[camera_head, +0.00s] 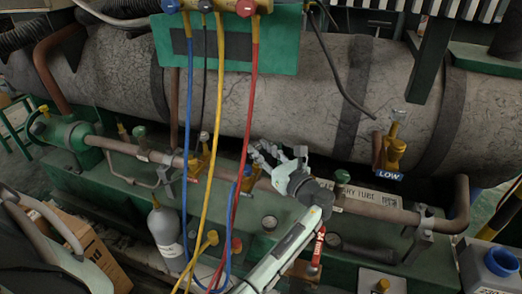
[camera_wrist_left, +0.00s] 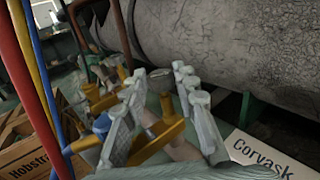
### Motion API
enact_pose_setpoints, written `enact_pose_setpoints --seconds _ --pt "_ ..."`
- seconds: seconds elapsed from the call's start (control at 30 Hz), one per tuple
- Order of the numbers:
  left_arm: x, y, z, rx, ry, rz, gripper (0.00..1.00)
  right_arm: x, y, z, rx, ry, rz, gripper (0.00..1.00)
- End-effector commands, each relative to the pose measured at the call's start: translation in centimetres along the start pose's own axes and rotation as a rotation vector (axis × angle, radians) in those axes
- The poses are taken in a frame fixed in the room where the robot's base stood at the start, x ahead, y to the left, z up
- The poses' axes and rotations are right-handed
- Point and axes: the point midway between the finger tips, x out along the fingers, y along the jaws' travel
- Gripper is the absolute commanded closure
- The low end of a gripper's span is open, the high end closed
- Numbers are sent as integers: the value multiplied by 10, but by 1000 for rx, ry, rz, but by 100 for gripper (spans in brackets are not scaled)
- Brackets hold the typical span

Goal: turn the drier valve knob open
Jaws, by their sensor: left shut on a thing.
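My left gripper (camera_head: 266,155) reaches up from the bottom middle to the copper pipe in front of the large grey tank. Its fingers close around the top of a yellow valve (camera_head: 250,178). In the left wrist view the two pale ribbed fingers (camera_wrist_left: 160,95) straddle this valve, whose yellow body (camera_wrist_left: 163,137) shows between them. My right gripper is not in view.
Blue, yellow and red hoses (camera_head: 219,110) hang just left of the gripper. Another yellow valve (camera_head: 200,158) stands left on the pipe. A red-handled valve (camera_head: 318,245) is below right. The grey tank (camera_head: 300,90) runs behind. A LOW valve (camera_head: 394,152) stands at right.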

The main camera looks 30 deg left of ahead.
Motion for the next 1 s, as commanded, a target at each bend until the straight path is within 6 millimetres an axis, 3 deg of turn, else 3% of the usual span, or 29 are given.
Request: enact_pose_setpoints --seconds 0.17,0.2,0.33,0.83,1.0 --pt "0 0 0 0 0 -1 100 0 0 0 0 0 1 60" --pt "0 0 0 0 0 -1 67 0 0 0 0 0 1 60" --pt "0 0 0 0 0 -1 51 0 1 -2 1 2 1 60" --pt "0 1 0 1 0 -8 51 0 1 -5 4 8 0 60" --pt "1 5 0 3 -2 -93 51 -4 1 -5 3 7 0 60"
